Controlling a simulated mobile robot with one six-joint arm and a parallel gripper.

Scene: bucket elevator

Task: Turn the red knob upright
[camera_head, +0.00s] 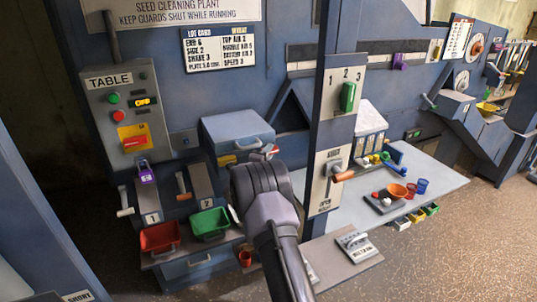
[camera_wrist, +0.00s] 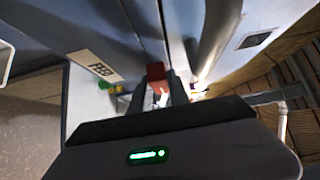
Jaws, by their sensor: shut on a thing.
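A red knob (camera_head: 135,142) lies roughly level on a yellow plate on the grey TABLE panel (camera_head: 100,105), at the left of the head view. My gripper (camera_head: 272,150) is well to the right of that panel, in front of the blue-grey box; my own wrist hides most of it. In the wrist view my gripper (camera_wrist: 160,95) is shut on a small red piece (camera_wrist: 156,72) between its fingertips. I cannot tell whether this piece is a fixed knob or a loose thing.
A post with a green selector (camera_head: 348,97) and an orange-handled lever (camera_head: 343,176) stands right of my arm. Red (camera_head: 160,238) and green (camera_head: 209,223) bins sit at lower left. A bench (camera_head: 440,183) with bowls and cups is at right. Open floor lies at lower right.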

